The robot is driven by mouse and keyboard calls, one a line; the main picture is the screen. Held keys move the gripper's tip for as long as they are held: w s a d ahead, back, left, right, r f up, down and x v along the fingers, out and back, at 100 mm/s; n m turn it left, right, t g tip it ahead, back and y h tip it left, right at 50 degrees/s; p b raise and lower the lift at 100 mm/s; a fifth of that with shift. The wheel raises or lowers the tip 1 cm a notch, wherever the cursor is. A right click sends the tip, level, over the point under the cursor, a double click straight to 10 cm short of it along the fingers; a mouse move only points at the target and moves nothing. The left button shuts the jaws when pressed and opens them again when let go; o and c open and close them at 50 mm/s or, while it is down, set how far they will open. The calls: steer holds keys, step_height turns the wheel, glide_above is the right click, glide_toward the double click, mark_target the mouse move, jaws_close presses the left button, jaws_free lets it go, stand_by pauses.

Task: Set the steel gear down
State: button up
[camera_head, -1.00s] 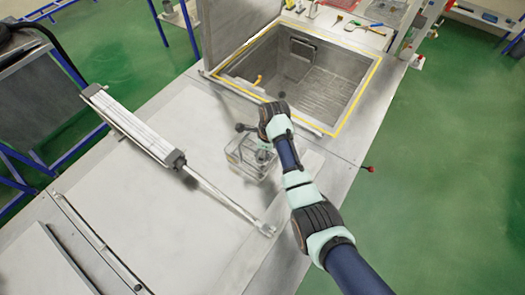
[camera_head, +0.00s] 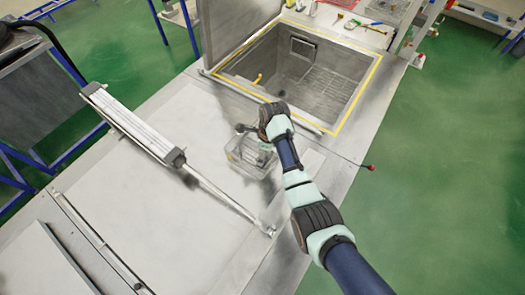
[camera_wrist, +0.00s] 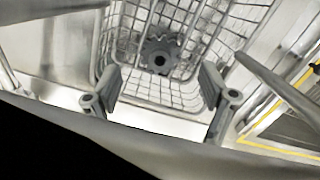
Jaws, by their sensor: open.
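The steel gear (camera_wrist: 160,55) is a dark toothed disc with a centre hole. In the wrist view it lies inside a wire basket (camera_wrist: 190,97), on its mesh. My gripper (camera_wrist: 160,98) is open, its two fingers apart with nothing between them, and it points down at the basket. The gear is beyond the fingertips, apart from them. In the head view the basket (camera_head: 236,153) stands on the steel worktop under my wrist. My arm hides part of the basket there, and the gear cannot be made out.
A sink-like basin (camera_head: 325,90) with a yellow-marked rim lies behind the basket. A pneumatic cylinder (camera_head: 130,122) with a long rod (camera_head: 222,195) lies to the left. Small tools lie behind the basin.

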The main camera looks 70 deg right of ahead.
mark_target(267, 162)
step_height(267, 162, up, 13)
steer(key=s+p, duration=0.1)
steer(key=p, duration=0.1)
steer(key=shift+s+d, duration=0.2)
steer(key=shift+s, duration=0.15)
steer(key=w+a+r+n+t+h, duration=0.1)
steer(key=w+a+r+n+t, duration=0.1)
steer(key=w+a+n, duration=0.4)
steer(key=w+a+r+n+t+h, duration=0.1)
steer(key=w+a+n+t, duration=0.15)
steer(key=a+n, duration=0.65)
steer(key=w+a+r+n+t, duration=0.15)
steer(key=w+a+n, duration=0.35)
steer(key=a, duration=0.5)
steer(key=s+a+r+n+t, duration=0.2)
steer(key=a+r+n, duration=0.3)
steer(key=a+n, duration=0.2)
steer(key=s+a+r+n+t+y, duration=0.1)
steer(key=a+r+n, duration=0.4)
steer(key=a, duration=0.5)
steer(key=shift+s+a+n+t+y, duration=0.25)
steer(key=shift+s+n+t+y, duration=0.05)
steer(key=shift+s+n+t, duration=0.65)
